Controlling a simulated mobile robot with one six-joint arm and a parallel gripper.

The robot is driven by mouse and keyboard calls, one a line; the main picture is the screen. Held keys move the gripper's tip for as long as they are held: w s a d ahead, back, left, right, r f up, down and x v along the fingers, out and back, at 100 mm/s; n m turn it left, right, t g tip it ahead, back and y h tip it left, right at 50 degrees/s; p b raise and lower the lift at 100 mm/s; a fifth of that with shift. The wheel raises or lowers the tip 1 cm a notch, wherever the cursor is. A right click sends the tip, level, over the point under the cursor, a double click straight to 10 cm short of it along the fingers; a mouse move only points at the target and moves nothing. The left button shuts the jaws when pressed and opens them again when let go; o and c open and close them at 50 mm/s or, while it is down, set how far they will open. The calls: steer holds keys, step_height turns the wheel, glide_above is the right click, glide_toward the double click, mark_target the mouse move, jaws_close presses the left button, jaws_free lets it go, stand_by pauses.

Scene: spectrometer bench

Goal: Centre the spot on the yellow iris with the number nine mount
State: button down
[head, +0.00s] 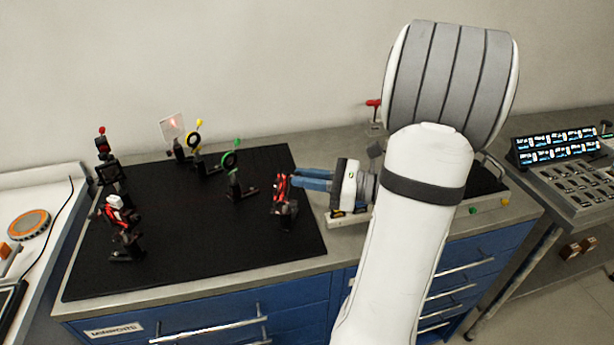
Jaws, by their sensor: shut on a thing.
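The yellow iris (193,143), a dark ring with a yellow tag, stands at the back of the black breadboard (190,250). Behind it to the left, a pale card (171,126) shows a small red spot. My gripper (289,182), with blue fingers, reaches in from the right and is shut on the top of a red and black mount (285,208) at the board's right side. The mount stands upright on the board. No number is readable on any mount, so I cannot tell which is number nine. The fingertips partly hide what they grip.
A green iris (229,160) stands between the held mount and the yellow iris. More red and black mounts (118,212) stand along the board's left side. The board's front middle is clear. A control console (560,150) is at the far right.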

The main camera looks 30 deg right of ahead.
steer(key=shift+r+p, duration=0.2)
steer(key=shift+p, duration=0.15)
steer(key=shift+f+m+p, duration=0.15)
steer(key=shift+m+p, duration=3.05)
steer(key=shift+p, duration=0.35)
steer(key=shift+f+m+p, duration=0.1)
steer(key=shift+m+p, duration=3.1)
steer(key=shift+p, duration=0.35)
steer(key=c, duration=1.4)
jaws_free()
steer(key=shift+o, duration=0.2)
